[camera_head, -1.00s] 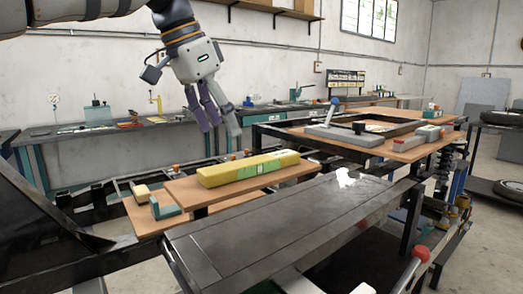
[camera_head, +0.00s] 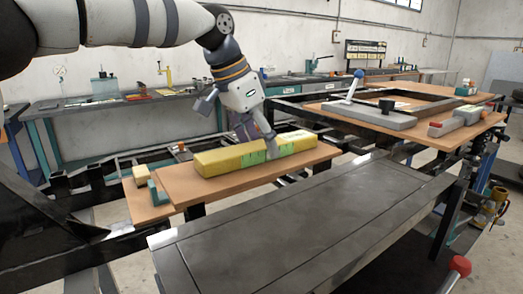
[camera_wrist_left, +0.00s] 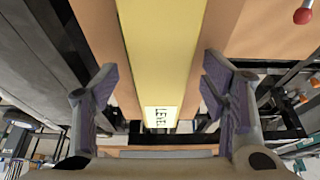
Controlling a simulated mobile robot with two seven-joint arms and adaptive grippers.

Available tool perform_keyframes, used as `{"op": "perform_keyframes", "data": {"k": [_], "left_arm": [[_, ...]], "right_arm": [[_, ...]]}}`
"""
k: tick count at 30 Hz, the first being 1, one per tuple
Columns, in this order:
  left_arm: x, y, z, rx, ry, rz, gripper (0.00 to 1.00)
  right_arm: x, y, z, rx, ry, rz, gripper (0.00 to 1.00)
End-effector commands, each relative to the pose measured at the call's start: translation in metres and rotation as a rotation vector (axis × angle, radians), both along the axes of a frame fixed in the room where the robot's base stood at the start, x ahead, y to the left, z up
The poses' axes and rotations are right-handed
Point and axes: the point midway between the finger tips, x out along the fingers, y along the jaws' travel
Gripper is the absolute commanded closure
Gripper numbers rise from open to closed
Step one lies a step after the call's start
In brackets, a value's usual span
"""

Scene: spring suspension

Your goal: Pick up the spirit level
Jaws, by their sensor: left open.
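The spirit level is a long yellow bar (camera_head: 222,161) with green-marked patches, lying flat on a wooden board in the head view. In the left wrist view the yellow bar (camera_wrist_left: 162,50) runs between my fingers, with a pale label reading "LEVEL" near the palm. My left gripper (camera_head: 262,146) is over the bar, its fingers pointing down at it. In the wrist view the left gripper (camera_wrist_left: 160,100) is open, one finger on each side of the bar, with gaps visible. My right gripper is not in view.
The wooden board (camera_head: 188,193) carries a small teal block (camera_head: 157,193) and a cream block (camera_head: 141,174) at its left end. A dark metal bench (camera_head: 300,220) stands in front. A grey tool with a blue-knobbed lever (camera_head: 355,85) lies on another board at the right.

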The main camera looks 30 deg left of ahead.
Motion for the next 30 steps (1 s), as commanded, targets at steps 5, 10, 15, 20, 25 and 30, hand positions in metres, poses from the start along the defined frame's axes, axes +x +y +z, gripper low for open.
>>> {"op": "perform_keyframes", "data": {"k": [5, 10, 15, 20, 25, 30], "left_arm": [[0.001, -0.001, -0.004, 0.000, -0.002, 0.000, 0.33], [0.001, -0.001, -0.004, 0.000, -0.001, 0.000, 0.56], [0.001, -0.001, -0.004, 0.000, -0.001, 0.000, 0.95], [0.002, -0.001, -0.003, 0.000, -0.002, 0.000, 0.96], [0.002, -0.001, 0.001, 0.001, -0.002, 0.001, 0.96], [0.001, -0.001, 0.032, 0.000, -0.004, 0.000, 0.96]], "right_arm": [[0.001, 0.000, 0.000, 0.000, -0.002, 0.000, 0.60], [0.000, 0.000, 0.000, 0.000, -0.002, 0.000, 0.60], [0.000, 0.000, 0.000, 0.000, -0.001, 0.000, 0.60], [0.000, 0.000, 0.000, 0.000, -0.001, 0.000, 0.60], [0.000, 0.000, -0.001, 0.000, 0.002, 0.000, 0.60], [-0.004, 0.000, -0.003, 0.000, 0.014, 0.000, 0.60]]}}
